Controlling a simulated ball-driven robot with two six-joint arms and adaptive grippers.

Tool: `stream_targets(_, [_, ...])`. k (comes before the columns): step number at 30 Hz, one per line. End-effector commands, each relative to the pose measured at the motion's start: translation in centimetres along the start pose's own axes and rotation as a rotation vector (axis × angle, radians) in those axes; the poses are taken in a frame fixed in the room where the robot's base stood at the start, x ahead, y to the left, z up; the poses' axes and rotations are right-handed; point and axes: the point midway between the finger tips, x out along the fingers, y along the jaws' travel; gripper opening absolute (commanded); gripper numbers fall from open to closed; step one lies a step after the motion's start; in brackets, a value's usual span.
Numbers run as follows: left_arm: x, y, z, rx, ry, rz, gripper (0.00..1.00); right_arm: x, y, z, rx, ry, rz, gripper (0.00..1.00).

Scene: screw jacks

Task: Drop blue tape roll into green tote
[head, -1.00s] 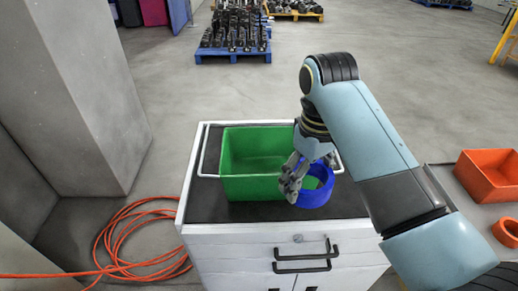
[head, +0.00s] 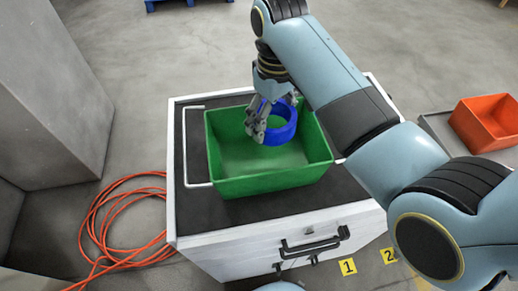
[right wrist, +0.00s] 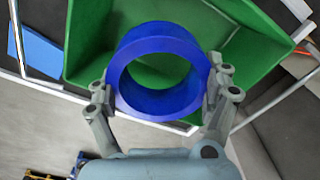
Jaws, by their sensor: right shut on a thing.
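The green tote (head: 270,182) stands open on the dark top of a white drawer cabinet in the head view. My right gripper (head: 258,132) is shut on the blue tape roll (head: 281,128) and holds it over the tote's opening, toward the back. In the right wrist view the roll (right wrist: 158,103) sits between the two fingers of the gripper (right wrist: 158,92), with the green tote (right wrist: 238,52) behind it. The tote's floor shows through the roll's hole. My left gripper is not in view.
The white cabinet (head: 330,222) has black handles and a white rail around its top. An orange hose (head: 108,215) lies coiled on the floor at left. An orange bin (head: 485,122) stands on a grey surface at right. A concrete pillar (head: 50,95) rises at left.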

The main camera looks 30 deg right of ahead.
Motion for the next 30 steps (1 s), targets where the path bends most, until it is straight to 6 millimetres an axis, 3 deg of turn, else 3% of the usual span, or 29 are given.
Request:
stream_targets(5, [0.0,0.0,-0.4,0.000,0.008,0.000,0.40,1.8,0.0,0.0,0.000,-0.001,0.000,0.47])
stream_targets(12, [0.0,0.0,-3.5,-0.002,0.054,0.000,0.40,2.5,0.0,0.0,0.000,0.000,0.000,0.47])
stream_targets(17, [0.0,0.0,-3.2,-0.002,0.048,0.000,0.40,2.5,0.0,0.0,0.000,0.000,0.000,0.47])
stream_targets(18, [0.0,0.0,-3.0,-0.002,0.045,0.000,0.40,2.5,0.0,0.0,0.000,0.000,0.000,0.86])
stream_targets(21, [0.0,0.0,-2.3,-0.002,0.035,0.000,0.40,2.5,0.0,0.0,0.001,0.000,0.000,0.99])
stream_targets(30, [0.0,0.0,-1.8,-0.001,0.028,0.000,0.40,2.4,0.0,0.0,0.000,0.001,0.001,1.00])
